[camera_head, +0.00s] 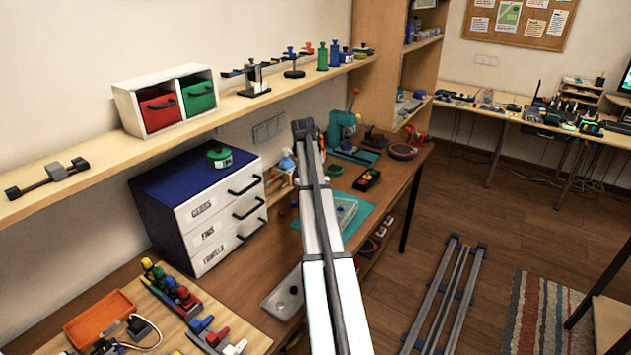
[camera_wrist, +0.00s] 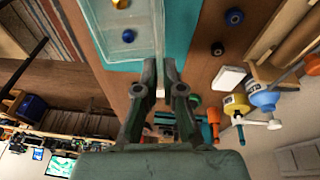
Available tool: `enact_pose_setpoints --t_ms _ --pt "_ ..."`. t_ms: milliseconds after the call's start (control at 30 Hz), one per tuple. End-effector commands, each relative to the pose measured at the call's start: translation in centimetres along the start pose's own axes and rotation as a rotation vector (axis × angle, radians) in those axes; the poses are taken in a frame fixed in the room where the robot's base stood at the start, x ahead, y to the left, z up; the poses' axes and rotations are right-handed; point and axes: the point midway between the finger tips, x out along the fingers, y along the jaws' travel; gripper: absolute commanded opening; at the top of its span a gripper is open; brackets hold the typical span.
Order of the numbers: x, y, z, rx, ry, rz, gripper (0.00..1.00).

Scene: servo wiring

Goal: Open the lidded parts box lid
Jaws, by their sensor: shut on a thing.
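The lidded parts box (camera_wrist: 125,50) is clear and pale blue. In the wrist view it is at the top, with a yellow part and a blue part showing inside. Its clear lid (camera_wrist: 159,30) shows as a narrow, nearly edge-on strip along the box's right side, running down between my fingers. My gripper (camera_wrist: 164,64) is shut on this lid edge. In the head view the box (camera_head: 344,214) sits on a teal mat, partly behind my arm. My gripper is hidden there. The lid's exact angle cannot be told.
The teal mat (camera_head: 358,222) lies on the wooden workbench (camera_head: 395,187). A blue and white drawer cabinet (camera_head: 200,215) stands left of my arm, and a shelf (camera_head: 110,156) runs above.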

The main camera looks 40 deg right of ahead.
Motion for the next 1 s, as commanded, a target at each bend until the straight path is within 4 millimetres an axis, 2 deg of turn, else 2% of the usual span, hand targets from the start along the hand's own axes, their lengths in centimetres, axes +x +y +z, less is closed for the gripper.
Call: enact_pose_setpoints --t_ms 933,967,1000 --pt "0.24 -0.06 0.25 -0.001 -0.005 -0.001 0.00" --pt "0.24 -0.06 0.25 -0.001 -0.005 -0.001 0.10" --pt "0.24 -0.07 0.26 -0.001 -0.005 -0.001 0.24"
